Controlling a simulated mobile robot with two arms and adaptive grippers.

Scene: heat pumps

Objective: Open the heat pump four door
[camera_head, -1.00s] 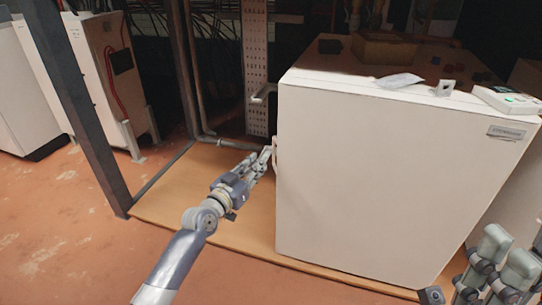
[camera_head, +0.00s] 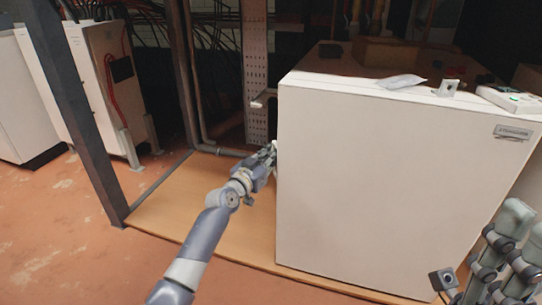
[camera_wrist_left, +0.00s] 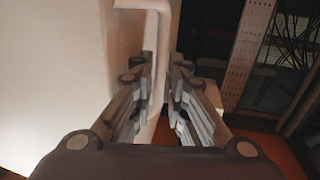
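The white heat pump cabinet (camera_head: 390,185) stands at the centre right of the head view. Its front panel looks flush with the body. A light bent handle (camera_wrist_left: 158,35) runs down between the fingers in the left wrist view, beside a pale panel. My left gripper (camera_head: 271,153) is at the cabinet's left edge and hides most of the handle there. Its fingers (camera_wrist_left: 160,92) lie close on both sides of the bar and look shut on it. My right gripper (camera_head: 508,262) is at the lower right, away from the handle; its finger opening is unclear.
A dark upright post (camera_head: 75,115) stands at the left, with another white cabinet (camera_head: 108,80) behind it. A wooden board (camera_head: 190,205) lies left of the heat pump. Small items, including a grey bracket (camera_head: 447,88), lie on top of it.

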